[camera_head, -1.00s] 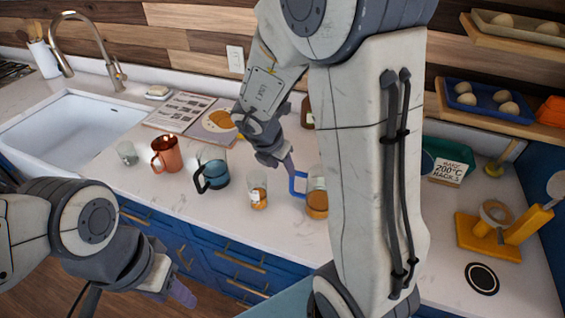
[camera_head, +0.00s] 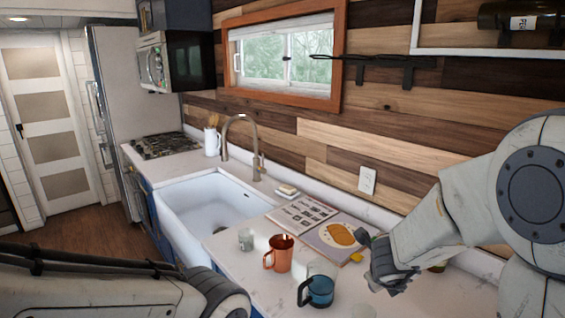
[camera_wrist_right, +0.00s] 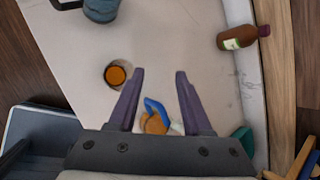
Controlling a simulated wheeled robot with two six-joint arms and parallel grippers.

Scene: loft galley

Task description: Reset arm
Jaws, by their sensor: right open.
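My right gripper (camera_wrist_right: 160,74) is open in the right wrist view. Its two purple fingers are apart with nothing held between their tips. Below them, a blue-handled mug with amber contents (camera_wrist_right: 154,121) shows between the finger bases, partly hidden by the gripper body. In the head view my right arm comes in from the right, with its wrist low over the counter (camera_head: 425,296); the fingers are not clear there. My left arm crosses the bottom left of the head view. Its gripper is out of the picture.
A teal mug (camera_head: 318,288), copper mug (camera_head: 280,254) and clear glass (camera_head: 246,239) stand left of my right wrist. An open book (camera_head: 322,228) lies behind them; a white sink (camera_head: 200,205) is left. The wrist view shows an amber-filled glass (camera_wrist_right: 116,75) and brown bottle (camera_wrist_right: 240,38).

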